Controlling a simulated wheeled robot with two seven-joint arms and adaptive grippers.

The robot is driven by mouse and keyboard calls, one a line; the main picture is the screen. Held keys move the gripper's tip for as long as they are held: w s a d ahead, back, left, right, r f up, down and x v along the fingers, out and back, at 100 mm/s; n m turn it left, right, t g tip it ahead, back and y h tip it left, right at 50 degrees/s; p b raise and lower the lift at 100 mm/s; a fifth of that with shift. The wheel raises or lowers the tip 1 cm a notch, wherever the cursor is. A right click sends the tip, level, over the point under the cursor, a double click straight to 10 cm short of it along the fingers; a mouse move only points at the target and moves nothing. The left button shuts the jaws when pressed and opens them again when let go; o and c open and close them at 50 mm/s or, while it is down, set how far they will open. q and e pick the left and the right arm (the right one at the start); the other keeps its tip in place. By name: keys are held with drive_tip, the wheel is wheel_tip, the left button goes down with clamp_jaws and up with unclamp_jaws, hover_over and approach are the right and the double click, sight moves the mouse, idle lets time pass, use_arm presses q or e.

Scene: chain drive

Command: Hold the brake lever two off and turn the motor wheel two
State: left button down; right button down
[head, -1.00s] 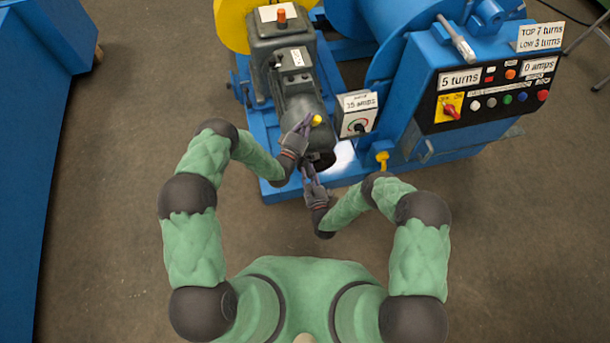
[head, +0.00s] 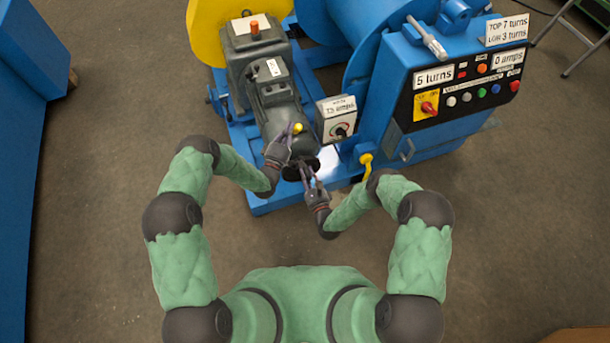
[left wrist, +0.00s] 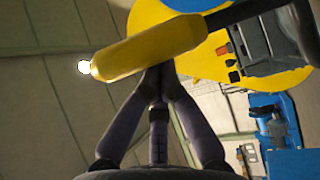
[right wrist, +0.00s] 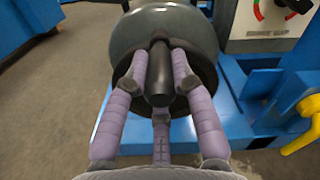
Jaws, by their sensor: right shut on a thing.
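The grey motor (head: 285,110) lies on the blue frame, with the dark motor wheel (right wrist: 190,105) on its near end. My right gripper (head: 307,170) is shut on the wheel's dark handle (right wrist: 159,85), which shows between its fingers in the right wrist view. The brake lever's yellow grip (left wrist: 150,47) crosses above my left gripper's fingertips in the left wrist view. My left gripper (left wrist: 158,75) has its fingertips together right against the underside of the grip, not visibly around it. In the head view only the grip's yellow end (head: 298,128) shows.
A small meter box (head: 336,118) stands right of the motor. The control panel (head: 470,85) reads 5 turns and 0 amps. A second yellow handle (head: 366,160) rises close to my right forearm. A blue cabinet (head: 20,170) stands at far left, with open floor between.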

drive_tip(key=shift+d+f, duration=0.1)
drive_tip(key=shift+f, duration=0.1)
drive_tip(key=c, duration=1)
unclamp_jaws()
drive_tip(key=shift+c, duration=0.2)
drive_tip(key=shift+s, duration=0.1)
drive_tip(key=v, duration=1.2)
drive_tip(key=shift+r, duration=0.15)
